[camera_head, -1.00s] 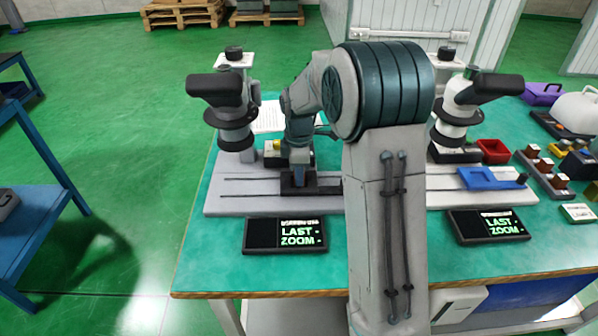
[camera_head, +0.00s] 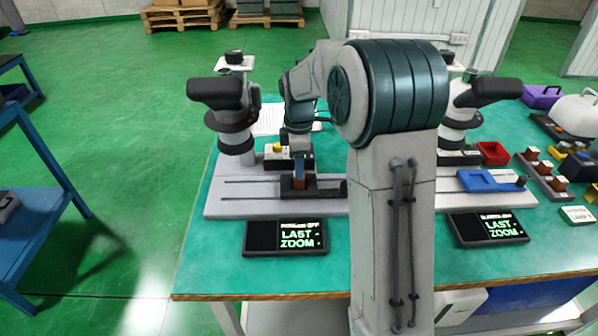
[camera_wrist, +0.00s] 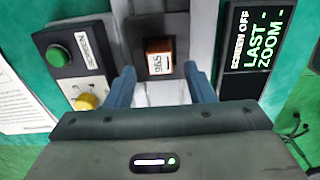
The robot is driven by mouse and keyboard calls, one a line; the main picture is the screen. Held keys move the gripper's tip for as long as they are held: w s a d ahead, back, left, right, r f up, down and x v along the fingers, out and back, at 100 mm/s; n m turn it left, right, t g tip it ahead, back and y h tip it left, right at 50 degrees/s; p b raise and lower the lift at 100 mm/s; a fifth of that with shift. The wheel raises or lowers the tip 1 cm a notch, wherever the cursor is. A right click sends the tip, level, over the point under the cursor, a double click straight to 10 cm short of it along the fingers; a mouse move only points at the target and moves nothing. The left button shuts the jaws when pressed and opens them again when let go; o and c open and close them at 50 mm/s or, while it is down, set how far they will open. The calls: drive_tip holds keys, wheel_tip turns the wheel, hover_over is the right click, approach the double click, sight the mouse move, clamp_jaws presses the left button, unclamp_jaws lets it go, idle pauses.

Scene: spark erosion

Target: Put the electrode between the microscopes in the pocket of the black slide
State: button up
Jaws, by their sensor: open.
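The electrode (camera_head: 299,172), a copper-brown block, stands upright at the black slide (camera_head: 328,190) under the left microscope (camera_head: 233,112). In the wrist view the electrode (camera_wrist: 158,62) shows a white top label and sits within the outline of the slide's dark block (camera_wrist: 147,29); how deep it sits I cannot tell. My gripper (camera_head: 299,157) is just above it. In the wrist view its two blue fingers are apart, one on each side, with clear gaps to the electrode. The right microscope (camera_head: 462,115) stands beyond my arm, partly hidden by it.
A blue slide (camera_head: 488,180) lies under the right microscope. A control box (camera_wrist: 72,66) with a green button and yellow knob stands close to my gripper. Two black screens, left (camera_head: 285,238) and right (camera_head: 488,228), lie in front. A red bin (camera_head: 492,153) and a block rack (camera_head: 545,175) are at right.

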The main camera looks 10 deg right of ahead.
wheel_tip(320, 180, up, 7)
drive_tip(key=s+f+m+t, duration=0.1)
drive_tip(key=s+m+t, duration=0.1)
drive_tip(key=s+m, duration=1.3)
drive_tip(key=s, duration=1.1)
drive_tip(key=shift+s+a+f+m+p, duration=0.15)
drive_tip(key=shift+s+f+m+p, duration=0.15)
drive_tip(key=shift+m, duration=0.1)
